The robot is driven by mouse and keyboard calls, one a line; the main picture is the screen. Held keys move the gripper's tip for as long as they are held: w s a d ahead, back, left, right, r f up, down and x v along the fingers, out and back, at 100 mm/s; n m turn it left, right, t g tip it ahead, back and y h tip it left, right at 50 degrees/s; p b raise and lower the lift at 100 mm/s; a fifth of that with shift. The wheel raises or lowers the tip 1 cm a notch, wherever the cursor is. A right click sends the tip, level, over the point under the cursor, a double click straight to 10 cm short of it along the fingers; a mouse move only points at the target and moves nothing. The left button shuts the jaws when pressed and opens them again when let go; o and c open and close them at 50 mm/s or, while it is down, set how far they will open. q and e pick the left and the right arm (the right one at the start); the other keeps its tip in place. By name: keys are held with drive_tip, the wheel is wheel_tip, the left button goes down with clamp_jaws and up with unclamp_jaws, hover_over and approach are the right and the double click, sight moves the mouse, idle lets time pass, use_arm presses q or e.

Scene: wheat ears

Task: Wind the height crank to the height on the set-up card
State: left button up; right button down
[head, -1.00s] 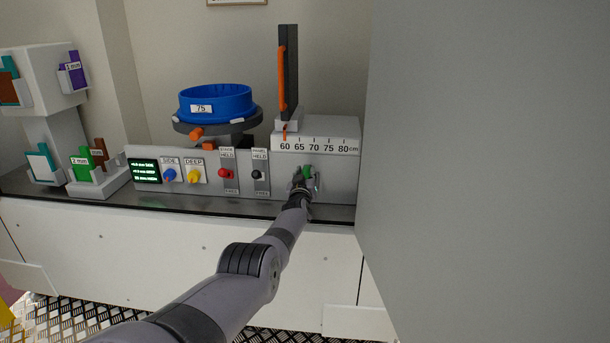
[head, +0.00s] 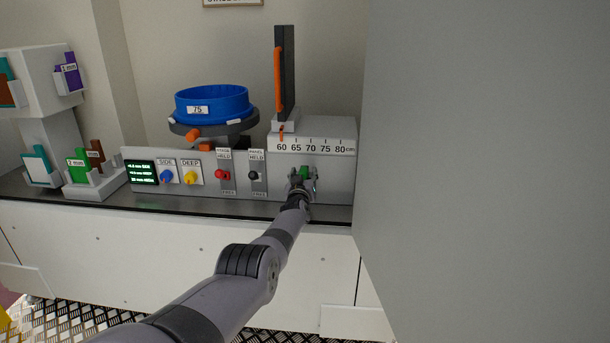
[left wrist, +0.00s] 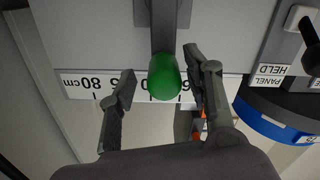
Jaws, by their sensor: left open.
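The height crank's green knob (head: 304,171) is on the front of the grey scale box (head: 345,178). My left gripper (head: 301,181) is at the knob with its fingers open. In the left wrist view the green knob (left wrist: 164,78) sits between the two spread fingers, with no clear grip on it. The height scale (head: 313,147) reads 60 to 80 cm, and the orange pointer (head: 282,134) stands at about 60. A framed card (head: 233,2) on the wall is cut off at the top, so I cannot read it. My right gripper is not in view.
A blue ring marked 75 (head: 212,103) sits left of the scale. The panel has a small green-text display (head: 142,172), blue and yellow knobs, and red and black levers. Coloured tags on stands are at the left. A large grey surface (head: 480,170) fills the right side.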

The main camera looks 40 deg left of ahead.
use_arm(q)
drive_tip(key=shift+d+r, duration=0.1)
drive_tip(key=shift+r, duration=4.9)
